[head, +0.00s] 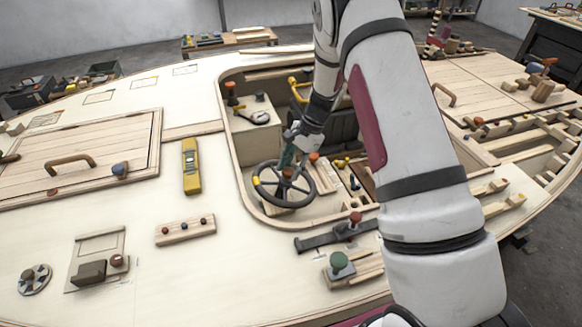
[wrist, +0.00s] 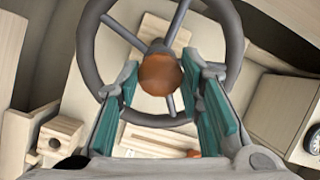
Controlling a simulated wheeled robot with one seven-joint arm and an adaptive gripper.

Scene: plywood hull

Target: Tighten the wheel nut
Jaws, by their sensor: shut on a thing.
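The wheel nut (wrist: 160,75) is a round orange-brown knob at the hub of a dark grey spoked steering wheel (wrist: 88,50). In the head view the wheel (head: 285,206) sits in the hull's cockpit recess, with a yellow mark on its rim, and the nut (head: 288,173) shows small at its centre. My gripper (wrist: 170,80) has teal finger pads, one on each side of the nut, and is shut on it. In the head view my gripper (head: 287,160) reaches down to the hub from above. The pads' exact contact faces are hard to see.
The recess edge (head: 236,160) surrounds the wheel. A lever with an orange knob (head: 232,97) stands behind it. A yellow level (head: 191,166) and a wooden block with several pegs (head: 185,230) lie on the deck to the left. A black strap-like piece (head: 325,238) lies in front.

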